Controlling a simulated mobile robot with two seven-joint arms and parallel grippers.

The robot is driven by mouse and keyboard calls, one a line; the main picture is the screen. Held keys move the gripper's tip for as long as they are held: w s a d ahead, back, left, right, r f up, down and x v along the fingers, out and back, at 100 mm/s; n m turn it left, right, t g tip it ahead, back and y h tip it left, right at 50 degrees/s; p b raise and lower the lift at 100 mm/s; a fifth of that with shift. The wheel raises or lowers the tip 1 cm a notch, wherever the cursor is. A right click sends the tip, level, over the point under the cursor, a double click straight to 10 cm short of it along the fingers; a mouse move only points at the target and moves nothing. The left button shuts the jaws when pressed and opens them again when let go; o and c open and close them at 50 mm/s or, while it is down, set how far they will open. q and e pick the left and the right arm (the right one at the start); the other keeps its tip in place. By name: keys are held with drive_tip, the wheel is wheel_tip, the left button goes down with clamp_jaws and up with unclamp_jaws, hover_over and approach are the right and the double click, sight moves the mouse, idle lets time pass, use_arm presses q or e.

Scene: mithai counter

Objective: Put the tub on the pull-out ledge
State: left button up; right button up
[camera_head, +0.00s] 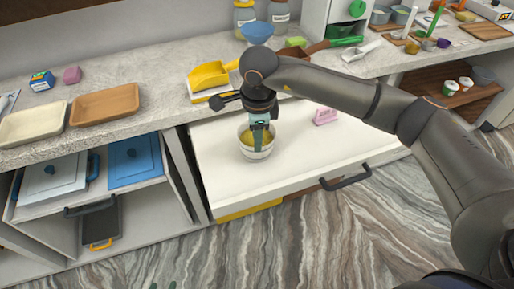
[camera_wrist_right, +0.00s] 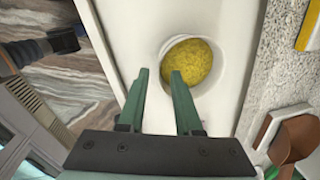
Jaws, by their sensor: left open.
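The tub (camera_head: 257,152), a white round cup with yellow contents, stands upright on the white pull-out ledge (camera_head: 215,160). The ledge is out and has a dark handle (camera_head: 345,178) at its front. My right gripper (camera_head: 260,145) points down at the tub. In the right wrist view the tub (camera_wrist_right: 165,83) lies just past the fingertips (camera_wrist_right: 160,73); its near rim shows between them and one finger overlaps the tub. The fingers are apart; I cannot tell whether they touch it.
A pink sign (camera_head: 325,116) stands on the ledge, right of the tub. Behind are a yellow scoop (camera_head: 208,76), a blue bowl (camera_head: 257,30) and jars on the counter. Two trays (camera_head: 105,103) lie at left, above an open shelf with blue lids (camera_head: 135,160). The ledge's left front is clear.

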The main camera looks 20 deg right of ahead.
drive_tip(key=shift+s+r, duration=0.15)
drive_tip(key=shift+r, duration=0.95)
drive_tip(key=shift+s+r, duration=0.1)
drive_tip(key=shift+r, duration=0.95)
drive_tip(key=shift+a, duration=0.1)
